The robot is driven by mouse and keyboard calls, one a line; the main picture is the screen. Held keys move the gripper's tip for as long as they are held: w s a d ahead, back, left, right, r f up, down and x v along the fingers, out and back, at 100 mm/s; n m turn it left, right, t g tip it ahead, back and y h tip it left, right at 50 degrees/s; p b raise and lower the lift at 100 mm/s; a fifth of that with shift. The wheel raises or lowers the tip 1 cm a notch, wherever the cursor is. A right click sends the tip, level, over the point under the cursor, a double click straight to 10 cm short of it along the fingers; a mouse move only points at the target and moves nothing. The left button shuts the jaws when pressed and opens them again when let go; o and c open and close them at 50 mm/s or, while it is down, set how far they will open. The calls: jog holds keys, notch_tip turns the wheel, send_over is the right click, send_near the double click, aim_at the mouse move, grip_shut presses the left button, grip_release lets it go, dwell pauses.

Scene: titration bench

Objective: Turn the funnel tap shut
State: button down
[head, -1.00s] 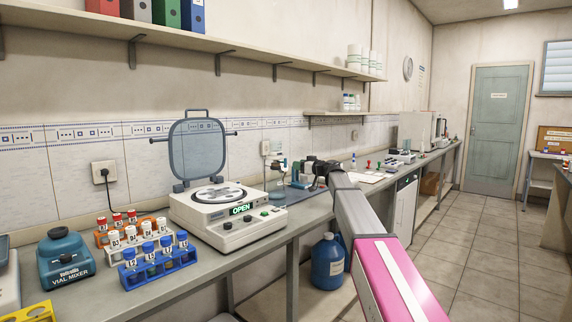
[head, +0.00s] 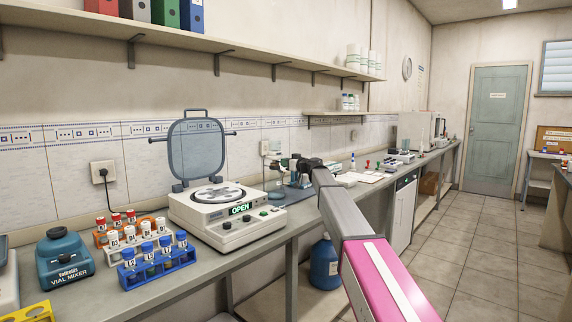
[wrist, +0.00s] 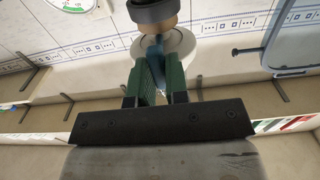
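In the wrist view the funnel tap (wrist: 157,68) shows as a blue handle below a round dark and tan part of the funnel (wrist: 152,12). My gripper (wrist: 160,75) has its two green fingers on either side of the blue handle, which fills the narrow space between their tips; it looks shut on the handle. In the head view my gripper (head: 290,162) is small, at the funnel stand (head: 277,170) just right of the centrifuge. The tap's exact angle is hard to read.
The open-lidded centrifuge (head: 225,217) stands close to the left of the stand. Vial racks (head: 160,267) and a vial mixer (head: 65,260) are further left. A blue jug (head: 325,265) is below the bench.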

jog(key=shift+m, duration=0.4)
jog(key=m, duration=1.7)
jog(key=shift+w+d+f, duration=0.2)
dwell(0.4)
jog(key=c, duration=1.1)
grip_release()
